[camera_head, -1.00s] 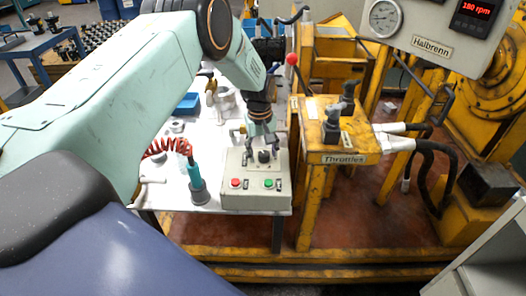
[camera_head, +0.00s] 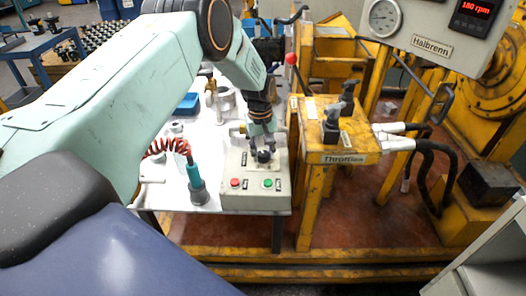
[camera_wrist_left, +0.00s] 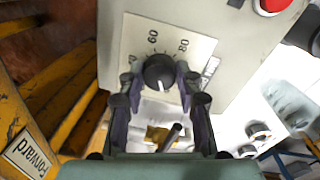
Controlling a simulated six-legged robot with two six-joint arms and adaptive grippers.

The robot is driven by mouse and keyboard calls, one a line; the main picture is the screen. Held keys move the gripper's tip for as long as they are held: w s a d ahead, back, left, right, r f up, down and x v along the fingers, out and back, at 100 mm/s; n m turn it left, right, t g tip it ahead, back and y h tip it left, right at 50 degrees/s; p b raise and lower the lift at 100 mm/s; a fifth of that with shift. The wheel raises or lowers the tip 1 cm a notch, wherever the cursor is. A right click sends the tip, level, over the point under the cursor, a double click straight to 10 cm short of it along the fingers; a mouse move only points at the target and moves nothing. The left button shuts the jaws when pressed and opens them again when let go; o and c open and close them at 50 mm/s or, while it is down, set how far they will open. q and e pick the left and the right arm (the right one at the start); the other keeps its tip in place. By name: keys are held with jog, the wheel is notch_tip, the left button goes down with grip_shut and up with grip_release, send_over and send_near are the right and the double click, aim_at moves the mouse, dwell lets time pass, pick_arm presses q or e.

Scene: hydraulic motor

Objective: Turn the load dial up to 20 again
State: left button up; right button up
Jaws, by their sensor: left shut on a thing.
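The load dial is a round black knob (camera_wrist_left: 160,72) on a white scale plate, where 60 and 80 can be read in the left wrist view. A pale mark shows on the knob's side nearest my gripper; the value it points to cannot be read. In the head view the dial (camera_head: 263,157) is on top of the grey control box (camera_head: 240,204). My left gripper (camera_head: 263,148) reaches down from above, and its fingers (camera_wrist_left: 160,84) are shut on the dial, one on each side. My right gripper is not in view.
The box also has a red button (camera_head: 235,183) and a green button (camera_head: 268,183). A teal tool (camera_head: 195,181) on a red coil stands to the left. The yellow Throttles stand (camera_head: 342,159) is close on the right. A display (camera_head: 472,9) reads 180 rpm.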

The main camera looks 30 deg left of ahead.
aim_at(261, 152)
pick_arm(q)
jog(key=m+b, duration=0.1)
jog(key=m, duration=0.4)
jog(key=shift+w+a+m, duration=0.1)
jog(key=shift+m, duration=0.2)
jog(key=m+b, duration=0.1)
jog(key=m, duration=0.4)
jog(key=shift+w+r+m, duration=0.1)
jog(key=shift+m, duration=0.2)
dwell(0.3)
jog(key=o, duration=1.1)
jog(key=shift+o, duration=0.2)
notch_tip(261, 152, up, 12)
jog(key=shift+a, duration=0.35)
